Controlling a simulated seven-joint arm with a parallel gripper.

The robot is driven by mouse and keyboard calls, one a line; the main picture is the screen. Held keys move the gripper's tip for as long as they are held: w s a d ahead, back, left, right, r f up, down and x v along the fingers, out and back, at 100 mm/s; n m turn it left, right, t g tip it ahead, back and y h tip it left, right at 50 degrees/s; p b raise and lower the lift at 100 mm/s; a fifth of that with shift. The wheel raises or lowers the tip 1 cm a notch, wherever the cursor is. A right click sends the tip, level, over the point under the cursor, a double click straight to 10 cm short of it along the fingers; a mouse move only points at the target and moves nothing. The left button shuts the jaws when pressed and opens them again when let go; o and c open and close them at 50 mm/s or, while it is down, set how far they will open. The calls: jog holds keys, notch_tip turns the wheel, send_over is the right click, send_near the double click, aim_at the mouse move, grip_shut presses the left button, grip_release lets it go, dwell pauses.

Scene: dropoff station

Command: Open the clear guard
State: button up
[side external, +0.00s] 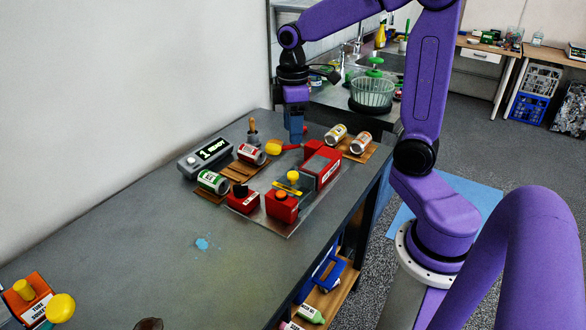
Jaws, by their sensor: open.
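My gripper (296,136) points down above the far part of the grey workbench, behind the red station. Its blue fingers overlap in this view, and nothing shows held between them. The red station stands on a thin plate (292,228). It has a long red housing (322,168) with a white label, two smaller red blocks (243,200) (282,206) in front, and a yellow knob (293,177) between them. I cannot pick out the clear guard for certain; its position and whether it is open or shut do not show.
Cans lie on wooden racks left (212,182) and right (360,142) of the station. A grey display box (205,156) reads "1 READY". The bench front (170,260) is mostly clear.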

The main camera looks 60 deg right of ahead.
aim_at(293, 173)
notch_tip(293, 173, down, 12)
jog(key=shift+f, duration=0.1)
dwell(0.4)
